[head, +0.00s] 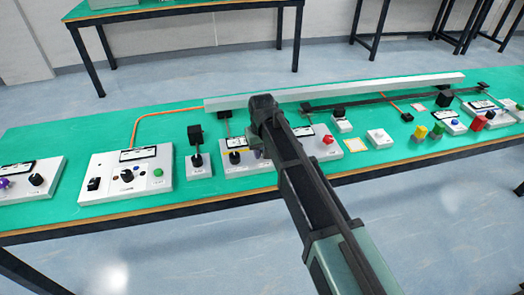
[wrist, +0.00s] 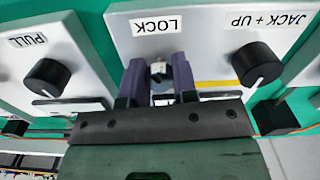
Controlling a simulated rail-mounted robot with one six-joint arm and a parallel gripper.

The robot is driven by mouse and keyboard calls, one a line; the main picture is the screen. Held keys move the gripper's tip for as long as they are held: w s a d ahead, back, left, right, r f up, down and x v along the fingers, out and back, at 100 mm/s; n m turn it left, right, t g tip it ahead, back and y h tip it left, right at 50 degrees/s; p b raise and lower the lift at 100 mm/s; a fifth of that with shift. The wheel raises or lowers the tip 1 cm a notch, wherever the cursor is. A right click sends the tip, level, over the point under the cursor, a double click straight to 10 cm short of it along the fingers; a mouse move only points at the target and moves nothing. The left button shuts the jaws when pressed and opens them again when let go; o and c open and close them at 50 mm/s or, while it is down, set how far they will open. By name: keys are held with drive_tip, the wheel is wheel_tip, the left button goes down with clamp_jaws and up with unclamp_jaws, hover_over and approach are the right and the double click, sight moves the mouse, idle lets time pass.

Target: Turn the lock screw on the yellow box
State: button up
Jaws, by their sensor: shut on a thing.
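The lock screw (wrist: 158,68) is a small pale piece below the "LOCK" label, on a white box (wrist: 205,52) with a yellow strip (wrist: 218,84). The purple-grey fingers of my gripper (wrist: 159,80) are on both sides of the screw and shut on it. The label reads upside down in the wrist view. In the head view the white box (head: 255,165) is left of the middle of the table, and my arm covers part of it. The screw cannot be made out there. No fully yellow box shows around the screw.
A black "JACK + UP" knob (wrist: 257,64) is on the same box, right of my fingers. A black "PULL" knob (wrist: 47,76) is on the neighbouring box at left. A white rail (head: 340,90) runs behind. Other control boxes line the green table (head: 60,140).

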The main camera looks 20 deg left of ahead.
drive_tip(key=n, duration=1.2)
idle(0.5)
drive_tip(key=o, duration=0.9)
drive_tip(key=shift+r, duration=0.1)
wheel_tip(320, 180, up, 11)
drive_tip(key=p, duration=1.1)
drive_tip(key=shift+f, duration=0.2)
